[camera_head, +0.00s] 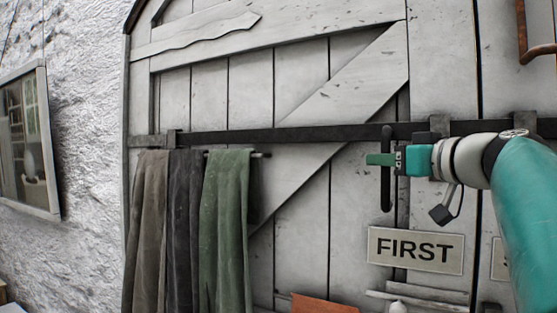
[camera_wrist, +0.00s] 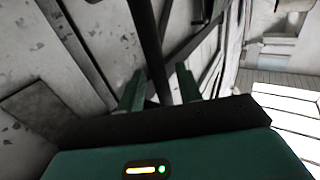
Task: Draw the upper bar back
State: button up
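The upper bar (camera_head: 300,134) is a long dark flat bar lying level across the pale plank door. A dark upright handle (camera_head: 386,196) hangs from it right of centre. My gripper (camera_head: 380,160) is at the handle's middle, reaching in from the right, with its green fingertips extending just past it. In the wrist view, the dark handle (camera_wrist: 149,35) runs down between the two green fingers (camera_wrist: 161,88). The fingers stand apart on either side of it, with some gap showing. Contact cannot be told. My forearm hides part of the bar's right end.
A padlock (camera_head: 445,211) hangs just below my wrist. A "FIRST" sign (camera_head: 415,250) is under the handle. Brown, dark and green cloths (camera_head: 226,230) hang from a rail at left. A window (camera_head: 28,140) is in the rough white wall.

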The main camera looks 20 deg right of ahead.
jog(key=shift+w+a, duration=0.1)
jog(key=shift+w, duration=0.15)
jog(key=shift+w, duration=0.1)
grip_shut()
jog(key=w+a, duration=1.5)
jog(key=w, duration=0.4)
jog(key=shift+w+a, duration=0.1)
